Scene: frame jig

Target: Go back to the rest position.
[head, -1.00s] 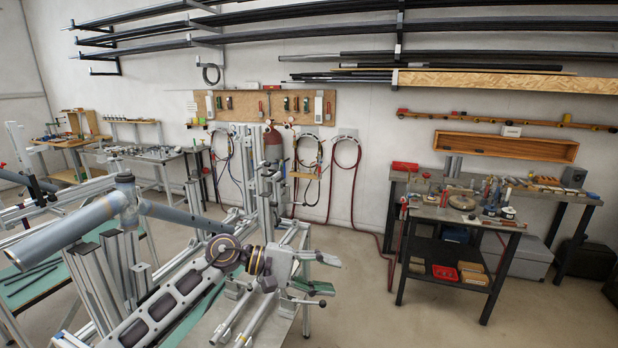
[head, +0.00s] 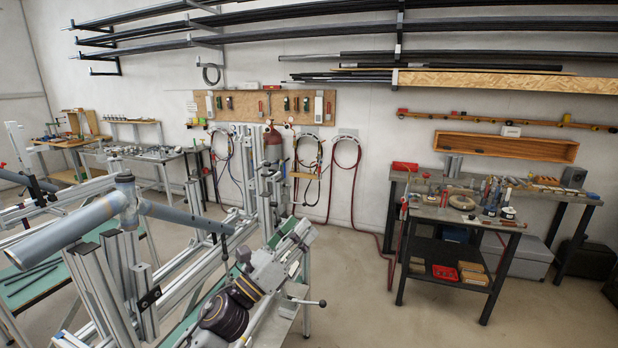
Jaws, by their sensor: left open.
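My left arm comes in at the bottom and reaches up and to the right over the frame jig. My left gripper (head: 292,240) is at its far end, over the jig's right side, with its jaws open and nothing seen between them. Its fingers are small and blend with the metal behind. The grey bicycle frame tubes (head: 75,232) sit on the jig's upright posts (head: 100,295) at the left, apart from the gripper. My right gripper is out of view.
A dark work table (head: 455,218) with tools stands at the right. A lever with a black knob (head: 322,303) sticks out right of my arm. Hoses (head: 345,165) hang on the back wall. The floor (head: 360,290) between jig and work table is clear.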

